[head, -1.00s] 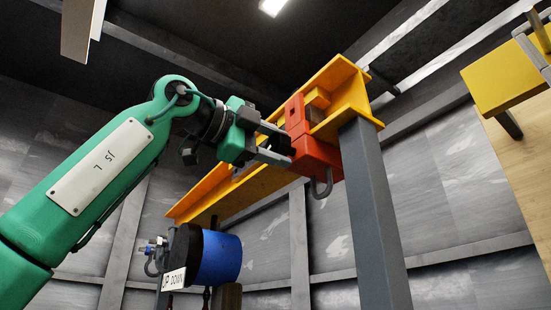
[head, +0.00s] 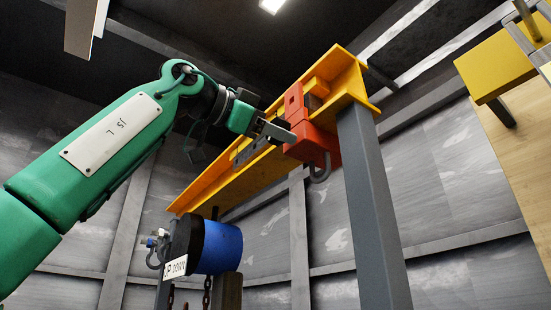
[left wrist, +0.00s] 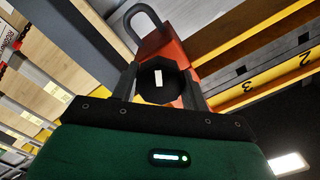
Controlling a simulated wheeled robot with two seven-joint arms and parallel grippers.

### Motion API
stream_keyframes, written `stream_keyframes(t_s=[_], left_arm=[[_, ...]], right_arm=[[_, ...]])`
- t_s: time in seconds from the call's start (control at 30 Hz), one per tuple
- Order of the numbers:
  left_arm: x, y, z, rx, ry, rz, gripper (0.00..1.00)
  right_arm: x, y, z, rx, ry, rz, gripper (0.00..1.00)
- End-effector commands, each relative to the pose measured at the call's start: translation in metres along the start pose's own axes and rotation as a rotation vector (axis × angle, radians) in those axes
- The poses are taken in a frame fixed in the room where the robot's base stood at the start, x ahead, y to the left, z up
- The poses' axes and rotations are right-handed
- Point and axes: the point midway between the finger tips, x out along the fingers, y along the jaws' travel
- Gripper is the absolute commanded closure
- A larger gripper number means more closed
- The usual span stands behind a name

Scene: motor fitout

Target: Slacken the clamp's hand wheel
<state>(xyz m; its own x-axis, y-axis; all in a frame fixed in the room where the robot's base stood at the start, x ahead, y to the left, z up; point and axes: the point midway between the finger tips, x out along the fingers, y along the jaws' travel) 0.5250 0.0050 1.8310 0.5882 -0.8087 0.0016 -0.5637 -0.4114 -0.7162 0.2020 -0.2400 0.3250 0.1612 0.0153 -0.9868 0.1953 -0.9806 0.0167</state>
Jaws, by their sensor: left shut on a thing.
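The red clamp (head: 313,145) sits on the yellow beam (head: 225,180) near its right end, with a grey shackle (head: 320,170) hanging below. It also shows in the left wrist view (left wrist: 163,42). The hand wheel (left wrist: 150,88) is a dark, many-sided knob with a white mark on its face. My left gripper (head: 281,130) reaches it from the left. In the left wrist view, the fingers stand on either side of the wheel and are shut on it. In the head view, the fingers mostly hide the wheel. My right gripper is not in view.
A grey post (head: 372,215) holds up the beam's right end. A blue motor (head: 220,248) with an UP/DOWN sign (head: 175,268) and chains is below the beam's left part. A yellow block (head: 495,65) is at the upper right. The beam's side carries numbers (left wrist: 250,86).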

Motion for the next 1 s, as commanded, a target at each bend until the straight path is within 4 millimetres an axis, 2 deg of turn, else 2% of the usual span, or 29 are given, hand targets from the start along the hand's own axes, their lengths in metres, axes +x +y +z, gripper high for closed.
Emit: stream_keyframes(t_s=[0.47,0.5,0.6,1.0], left_arm=[[0.0011,0.0016,0.0008,-0.014,-0.002,0.005,0.77],[0.0011,0.0017,0.0008,-0.014,-0.002,0.005,0.5],[0.001,0.0015,0.0008,-0.014,-0.002,0.004,0.33],[-0.0053,0.0009,0.001,-0.013,0.0,0.001,0.33]], right_arm=[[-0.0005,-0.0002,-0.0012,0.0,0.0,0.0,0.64],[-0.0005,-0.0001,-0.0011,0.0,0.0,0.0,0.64],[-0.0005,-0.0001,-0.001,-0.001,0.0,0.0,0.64],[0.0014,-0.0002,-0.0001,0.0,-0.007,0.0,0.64]])
